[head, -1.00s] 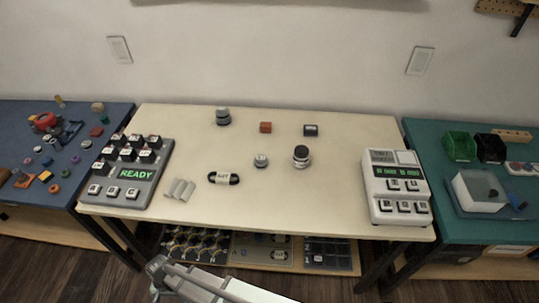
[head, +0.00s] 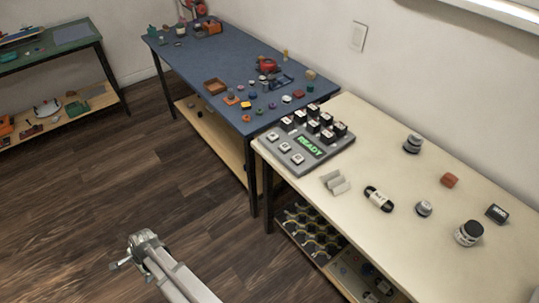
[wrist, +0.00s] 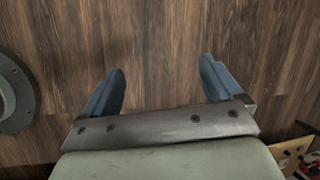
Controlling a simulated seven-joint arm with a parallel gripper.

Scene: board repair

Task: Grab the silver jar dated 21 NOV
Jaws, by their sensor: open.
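Several small round containers stand on the cream table (head: 375,150) in the head view. One is a grey stacked-looking one (head: 412,143) near the back, one a small silver one (head: 424,208) nearer the front edge, and one a larger dark-and-white jar (head: 468,233) at the right. No date can be read on any of them, so I cannot tell which is the 21 NOV jar. My gripper (head: 122,262) is over the floor, well left of the cream table. In the wrist view, its two blue-grey fingers (wrist: 161,72) are spread apart with only wood floor between them.
A keypad device reading READY (head: 310,146) with dark blocks stands at the cream table's left end. A black cable bundle (head: 379,199), grey folded piece (head: 335,183), orange block (head: 449,180) and dark box (head: 496,213) lie nearby. A cluttered blue table (head: 205,65) adjoins it.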

